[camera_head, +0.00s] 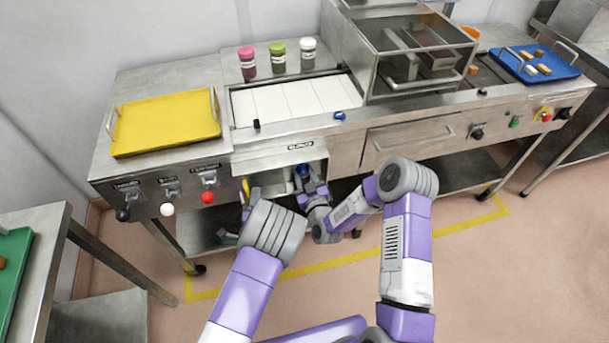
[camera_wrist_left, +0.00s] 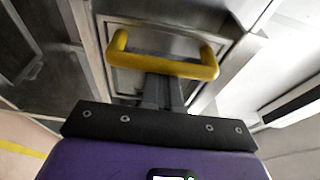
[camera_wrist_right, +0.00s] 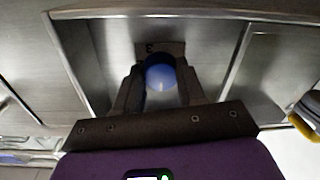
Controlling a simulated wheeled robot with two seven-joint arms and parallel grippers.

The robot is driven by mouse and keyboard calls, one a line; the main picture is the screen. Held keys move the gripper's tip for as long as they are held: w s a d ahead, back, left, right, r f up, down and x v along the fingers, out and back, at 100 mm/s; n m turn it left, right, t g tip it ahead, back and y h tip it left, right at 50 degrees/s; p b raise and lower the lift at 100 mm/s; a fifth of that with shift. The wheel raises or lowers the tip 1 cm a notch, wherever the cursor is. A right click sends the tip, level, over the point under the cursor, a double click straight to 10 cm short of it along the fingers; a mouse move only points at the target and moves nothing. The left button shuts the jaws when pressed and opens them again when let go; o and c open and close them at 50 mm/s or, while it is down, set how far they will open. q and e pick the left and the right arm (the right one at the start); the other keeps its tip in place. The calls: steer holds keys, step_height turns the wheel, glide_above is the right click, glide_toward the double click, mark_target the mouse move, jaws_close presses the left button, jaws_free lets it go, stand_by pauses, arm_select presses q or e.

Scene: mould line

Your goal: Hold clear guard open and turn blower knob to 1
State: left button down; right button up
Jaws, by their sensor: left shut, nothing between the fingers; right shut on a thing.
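The blower knob (camera_wrist_right: 160,74) is blue and sits in a recess under the machine's front; it also shows in the head view (camera_head: 302,171). My right gripper (camera_wrist_right: 158,88) is shut on it, one finger on each side. A numeral 3 is marked behind the knob; its pointer setting is unclear. A yellow bar handle (camera_wrist_left: 165,65) is in the left wrist view, in front of a framed panel that may be the clear guard. My left gripper (camera_wrist_left: 163,88) is shut and empty, its fingertips at the bar's middle and partly hidden by it. The guard's angle is unclear.
A yellow tray (camera_head: 165,122) lies on the left counter, above black, white and red levers. Several coloured jars stand behind the white slab bed. A blue tray (camera_head: 537,65) is at the far right. The floor before the machine is clear, with yellow line markings.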

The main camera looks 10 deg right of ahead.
steer(key=shift+m, duration=0.3)
steer(key=m, duration=0.9)
steer(key=shift+f, duration=0.1)
steer(key=shift+m, duration=0.4)
steer(key=o, duration=1.1)
steer(key=shift+c, duration=0.2)
steer(key=shift+s, duration=0.1)
steer(key=s, duration=1.1)
steer(key=shift+s+d+f, duration=0.2)
steer(key=shift+s+d, duration=0.05)
steer(key=shift+s, duration=0.15)
